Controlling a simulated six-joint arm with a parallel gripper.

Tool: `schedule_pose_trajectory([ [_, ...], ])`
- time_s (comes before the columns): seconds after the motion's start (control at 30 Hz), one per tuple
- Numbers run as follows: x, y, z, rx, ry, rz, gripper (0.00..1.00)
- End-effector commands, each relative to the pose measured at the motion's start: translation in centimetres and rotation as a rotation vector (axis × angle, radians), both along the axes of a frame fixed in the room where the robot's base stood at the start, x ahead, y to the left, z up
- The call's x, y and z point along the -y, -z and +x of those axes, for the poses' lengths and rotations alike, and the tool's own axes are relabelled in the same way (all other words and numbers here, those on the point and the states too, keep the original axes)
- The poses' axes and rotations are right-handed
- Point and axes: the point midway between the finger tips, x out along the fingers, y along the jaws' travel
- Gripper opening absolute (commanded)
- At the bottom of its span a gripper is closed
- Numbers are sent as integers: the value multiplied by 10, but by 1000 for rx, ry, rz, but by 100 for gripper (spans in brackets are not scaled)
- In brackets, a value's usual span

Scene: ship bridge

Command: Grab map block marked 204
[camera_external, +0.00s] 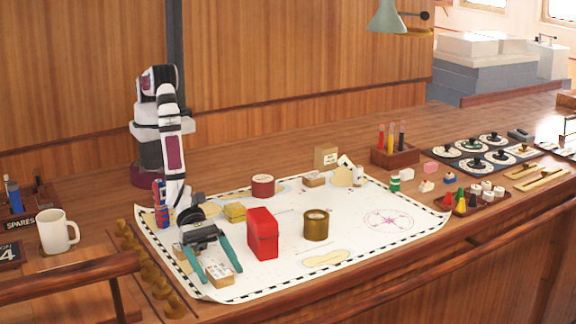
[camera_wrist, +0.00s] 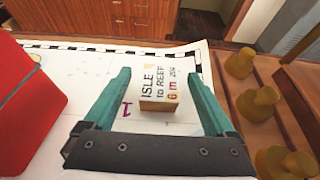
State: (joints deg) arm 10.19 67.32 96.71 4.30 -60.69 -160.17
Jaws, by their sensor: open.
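A small tan map block (camera_wrist: 158,90) with a white printed top stands on the chart. Its top reads "ISLE to REEF 6 m 204" in the wrist view. In the external view the block (camera_external: 219,274) is near the chart's front left edge. My gripper (camera_wrist: 157,72) is open, with its teal fingers on either side of the block and visible gaps between. In the external view my gripper (camera_external: 221,277) points down toward the block from behind. I cannot tell how far the fingertips are above the chart.
A red box (camera_external: 263,235) stands close to the right of my gripper, with a brass tin (camera_external: 316,225) beyond it. Brass knobs (camera_external: 150,272) line the table's left side.

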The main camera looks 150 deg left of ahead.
Motion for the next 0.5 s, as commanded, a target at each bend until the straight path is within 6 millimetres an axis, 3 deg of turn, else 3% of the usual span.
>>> schedule_pose_trajectory([
  [0.1,0,7,16,0,-1,-1,90],
  [0.33,0,8,20,-2,0,1,90],
  [0.5,0,8,19,-2,0,1,61],
])
